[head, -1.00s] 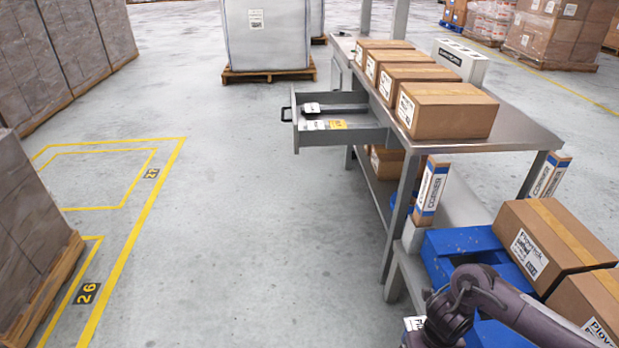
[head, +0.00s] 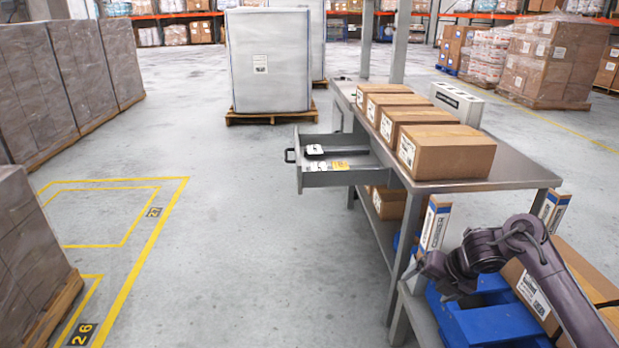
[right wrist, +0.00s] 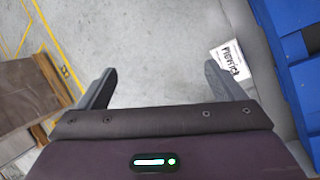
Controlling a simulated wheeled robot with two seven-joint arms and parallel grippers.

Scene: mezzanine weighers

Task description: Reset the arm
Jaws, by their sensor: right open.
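My right gripper (right wrist: 160,88) shows in the right wrist view with its two fingers wide apart and nothing but grey floor between them. In the head view my right arm comes in from the lower right, and its gripper end (head: 432,268) hangs beside the blue bin (head: 470,322) at the near end of the workbench. The fingertips are hard to make out there. In the right wrist view a white label card (right wrist: 231,64) lies to the right of the right finger, on a grey surface. My left gripper is not in view.
The steel workbench (head: 520,170) bears a row of brown cartons (head: 445,152). Its grey drawer (head: 330,180) stands open on the left, holding a dark object and cards. A larger carton (head: 545,300) is behind my arm. Open floor (head: 250,260) lies left of the bench.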

